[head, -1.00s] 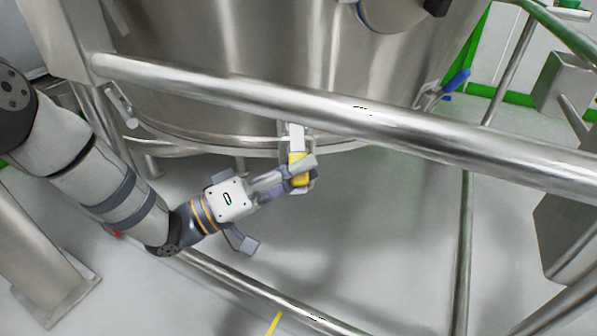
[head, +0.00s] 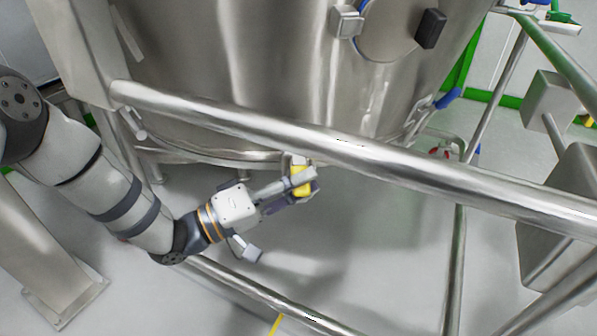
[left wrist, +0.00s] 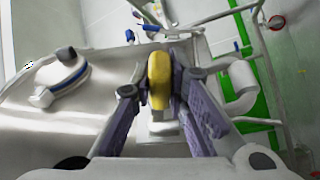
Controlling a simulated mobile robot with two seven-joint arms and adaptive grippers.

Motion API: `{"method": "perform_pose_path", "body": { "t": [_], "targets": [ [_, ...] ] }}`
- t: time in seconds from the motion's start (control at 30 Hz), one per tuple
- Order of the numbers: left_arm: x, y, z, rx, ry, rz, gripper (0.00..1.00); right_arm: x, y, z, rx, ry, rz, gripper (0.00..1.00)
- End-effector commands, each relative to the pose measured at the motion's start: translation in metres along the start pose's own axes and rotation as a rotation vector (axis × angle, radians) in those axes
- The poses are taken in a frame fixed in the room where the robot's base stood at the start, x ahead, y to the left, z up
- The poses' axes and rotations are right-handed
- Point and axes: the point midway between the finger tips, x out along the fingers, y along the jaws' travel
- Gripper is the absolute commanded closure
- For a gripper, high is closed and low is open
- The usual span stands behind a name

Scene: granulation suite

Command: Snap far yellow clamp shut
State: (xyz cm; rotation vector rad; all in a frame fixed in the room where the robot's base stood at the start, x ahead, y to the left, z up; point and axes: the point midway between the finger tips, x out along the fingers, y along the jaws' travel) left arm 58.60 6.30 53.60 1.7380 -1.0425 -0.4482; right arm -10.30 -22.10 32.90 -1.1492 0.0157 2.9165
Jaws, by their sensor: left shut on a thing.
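The yellow clamp handle (head: 301,175) is at the lower rim of the big steel vessel (head: 230,70), just below the thick steel rail in the head view. My left gripper (head: 303,184) is shut on the handle, with fingers on both sides of it. In the left wrist view the yellow handle (left wrist: 159,75) stands between the two purple-grey fingers of my left gripper (left wrist: 160,92). Part of the clamp's metal body is hidden by the rail and the fingers. I cannot tell whether the clamp is latched. My right gripper is not in view.
The thick steel rail (head: 230,122) crosses in front of the vessel, close above my left gripper. A lower rail (head: 250,295) runs beneath the arm. A blue-handled fitting (head: 447,98) is at the right of the vessel. Grey boxes stand at the right.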

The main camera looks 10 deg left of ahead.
Motion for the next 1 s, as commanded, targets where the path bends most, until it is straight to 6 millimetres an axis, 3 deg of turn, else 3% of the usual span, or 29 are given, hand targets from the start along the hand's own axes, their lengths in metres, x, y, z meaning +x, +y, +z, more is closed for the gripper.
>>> {"method": "perform_pose_path", "body": {
  "t": [0.03,0.43,1.0],
  "targets": [
    [0.001,0.011,-0.002,-0.027,-0.002,-0.008,1.00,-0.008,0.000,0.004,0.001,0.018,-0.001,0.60],
    [0.001,0.024,-0.003,-0.271,-0.003,-0.109,1.00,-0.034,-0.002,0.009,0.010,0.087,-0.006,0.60],
    [0.002,0.026,-0.003,-0.371,-0.004,-0.151,1.00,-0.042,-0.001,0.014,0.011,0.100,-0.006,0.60]
  ]
}}
